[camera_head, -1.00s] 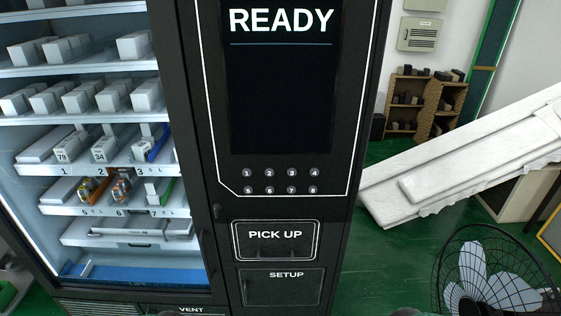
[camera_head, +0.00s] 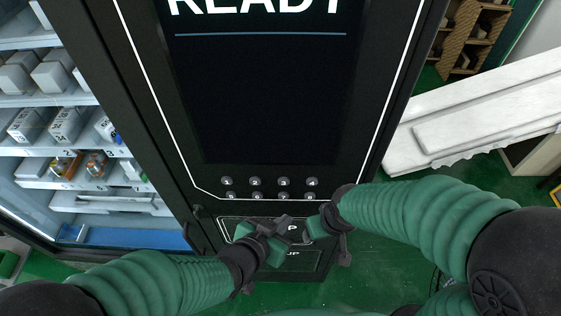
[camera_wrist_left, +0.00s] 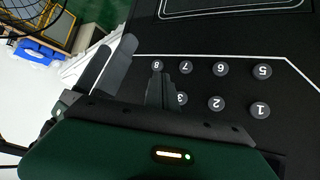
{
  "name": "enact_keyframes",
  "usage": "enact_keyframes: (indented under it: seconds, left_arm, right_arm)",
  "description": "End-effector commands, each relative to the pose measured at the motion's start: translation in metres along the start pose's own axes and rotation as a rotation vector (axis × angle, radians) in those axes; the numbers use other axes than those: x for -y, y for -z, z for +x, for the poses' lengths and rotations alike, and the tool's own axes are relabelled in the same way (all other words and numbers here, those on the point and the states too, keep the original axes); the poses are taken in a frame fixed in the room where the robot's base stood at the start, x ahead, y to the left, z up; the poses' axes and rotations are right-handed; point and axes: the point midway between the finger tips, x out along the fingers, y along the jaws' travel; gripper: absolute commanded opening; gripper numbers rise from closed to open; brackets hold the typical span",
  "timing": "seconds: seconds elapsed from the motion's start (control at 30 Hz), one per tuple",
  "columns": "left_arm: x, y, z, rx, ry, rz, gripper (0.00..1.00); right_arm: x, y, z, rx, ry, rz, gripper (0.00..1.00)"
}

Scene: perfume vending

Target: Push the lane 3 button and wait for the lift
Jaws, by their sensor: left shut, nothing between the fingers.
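The button for lane 3 (camera_head: 283,182) is a small round grey button in the upper row of the keypad, below the dark screen (camera_head: 265,95). In the left wrist view the keypad is upside down and button 3 (camera_wrist_left: 182,99) is partly covered by a finger. My left gripper (camera_head: 283,226) is shut and empty, below the buttons in the head view. Its fingers (camera_wrist_left: 158,80) also show in the left wrist view; contact with a button cannot be told. My right gripper (camera_head: 318,226) is close beside it; its jaws are unclear. The lift itself cannot be made out.
Both grippers partly hide the pick-up door (camera_head: 230,225). The glass-fronted shelves (camera_head: 85,150) with boxes and bottles stand left. A white slab-like structure (camera_head: 480,115) lies to the right over the green floor.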

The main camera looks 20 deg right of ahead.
Motion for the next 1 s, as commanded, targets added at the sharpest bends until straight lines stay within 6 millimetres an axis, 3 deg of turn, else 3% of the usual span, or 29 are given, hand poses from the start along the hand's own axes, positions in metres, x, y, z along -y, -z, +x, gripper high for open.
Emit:
enact_keyframes:
  seconds: [0.27, 1.0]
  left_arm:
    - [0.004, 0.002, 0.005, 0.003, 0.002, -0.003, 0.0]
    - [0.047, 0.044, 0.064, 0.006, 0.003, -0.003, 0.0]
  right_arm:
    - [0.0, -0.001, 0.0, 0.001, 0.0, -0.001, 0.67]
    - [0.0, 0.004, -0.018, 0.0, 0.0, 0.0, 0.67]
